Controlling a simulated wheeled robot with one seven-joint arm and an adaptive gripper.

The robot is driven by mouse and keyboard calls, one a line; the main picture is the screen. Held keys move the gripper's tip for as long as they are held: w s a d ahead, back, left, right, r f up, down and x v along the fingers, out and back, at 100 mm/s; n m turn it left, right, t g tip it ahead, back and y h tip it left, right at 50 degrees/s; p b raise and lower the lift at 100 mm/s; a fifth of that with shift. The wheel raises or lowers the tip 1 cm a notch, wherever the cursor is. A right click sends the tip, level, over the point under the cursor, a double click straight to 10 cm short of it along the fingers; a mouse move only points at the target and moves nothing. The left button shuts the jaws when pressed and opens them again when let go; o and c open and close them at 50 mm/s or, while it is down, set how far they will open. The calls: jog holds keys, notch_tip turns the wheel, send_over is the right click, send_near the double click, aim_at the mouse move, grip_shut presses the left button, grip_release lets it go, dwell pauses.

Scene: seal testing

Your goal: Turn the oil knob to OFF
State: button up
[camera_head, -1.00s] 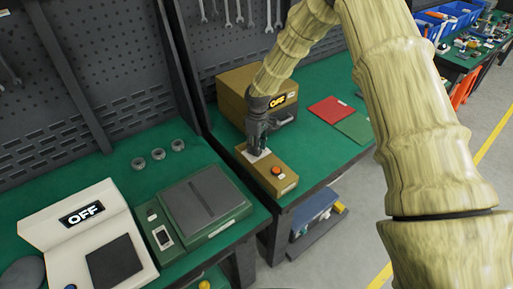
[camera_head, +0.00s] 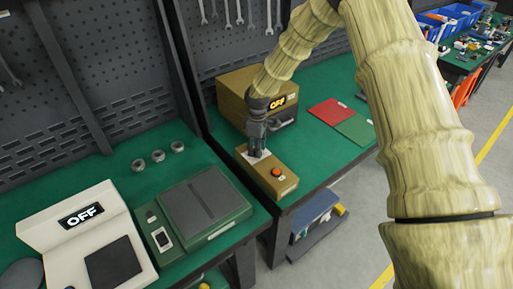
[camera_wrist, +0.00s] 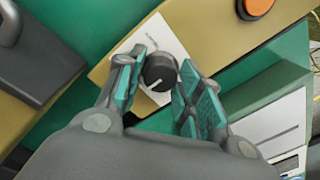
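The oil knob (camera_wrist: 160,72) is a round dark knob with a pale pointer line, on a white plate (camera_wrist: 160,38) on a tan control box. In the wrist view its line points to the lower left. My gripper (camera_wrist: 163,82) is over the box, with one teal-padded finger on each side of the knob. The fingers stand apart; I see no clear grip on the knob. In the head view my gripper (camera_head: 257,152) points down at the box's far end and hides the knob. The control box (camera_head: 287,187) lies on the green bench.
An orange button (camera_head: 277,172) is on the same box. Behind stands a tan case (camera_head: 232,98) with an "OFF" display (camera_head: 278,103). Red (camera_head: 328,111) and green (camera_head: 355,128) sheets lie to the right. A white device (camera_head: 62,240), also showing "OFF", is at left.

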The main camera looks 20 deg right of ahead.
jog(key=shift+o, duration=1.1)
notch_tip(320, 180, up, 12)
jog(key=shift+w+d, duration=0.15)
jog(key=shift+w, duration=0.05)
